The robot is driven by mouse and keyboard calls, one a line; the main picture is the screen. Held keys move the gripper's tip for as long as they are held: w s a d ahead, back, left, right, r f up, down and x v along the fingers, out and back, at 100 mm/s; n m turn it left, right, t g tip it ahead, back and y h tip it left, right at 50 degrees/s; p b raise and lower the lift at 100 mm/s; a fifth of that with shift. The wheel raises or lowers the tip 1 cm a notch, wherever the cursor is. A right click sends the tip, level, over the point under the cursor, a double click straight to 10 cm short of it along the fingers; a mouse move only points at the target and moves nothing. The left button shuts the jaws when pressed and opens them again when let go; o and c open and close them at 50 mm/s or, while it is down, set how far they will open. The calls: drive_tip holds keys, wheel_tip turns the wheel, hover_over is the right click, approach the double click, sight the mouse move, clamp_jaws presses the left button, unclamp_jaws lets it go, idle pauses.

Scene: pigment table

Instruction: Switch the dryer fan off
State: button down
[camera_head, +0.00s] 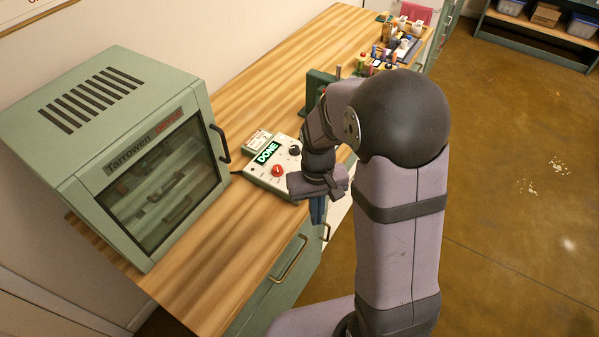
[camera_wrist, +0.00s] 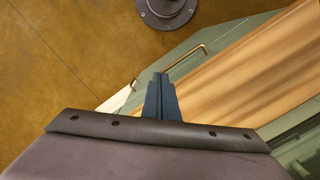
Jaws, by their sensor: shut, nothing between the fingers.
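A control box (camera_head: 268,178) with a pale top stands on the wooden bench, with a lit green display (camera_head: 267,152) reading "DONE". A red knob (camera_head: 277,170) and a black knob (camera_head: 294,150) sit on its top. No part is clearly marked as a fan switch, and my gripper hides the box's right front corner. The green dryer cabinet (camera_head: 60,150) with a glass door stands at left. My gripper (camera_head: 318,215) points down beside the box's right front corner, near the bench's front edge. In the wrist view its fingers (camera_wrist: 160,85) are together and empty.
The wooden bench top (camera_head: 235,225) is clear between the cabinet and the front edge. Brass drawer handles (camera_head: 289,260) project below that edge. A dark green stand (camera_head: 317,88) is behind my arm. Several bottles and small items crowd the bench's far end.

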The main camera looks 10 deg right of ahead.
drive_tip(key=w+r+m+t, duration=0.2)
drive_tip(key=w+r, duration=0.1)
drive_tip(key=w, duration=1.1)
wheel_tip(320, 180, up, 8)
drive_tip(key=w+m, duration=0.2)
drive_tip(key=m, duration=0.5)
drive_tip(key=shift+w+a+r+g+b, duration=0.15)
drive_tip(key=shift+w+r+g+b, duration=0.15)
drive_tip(key=shift+g, duration=0.1)
drive_tip(key=shift+f, duration=0.15)
wheel_tip(320, 180, down, 13)
drive_tip(key=p, duration=0.5)
drive_tip(key=shift+r, duration=0.2)
drive_tip(key=shift+f, duration=0.65)
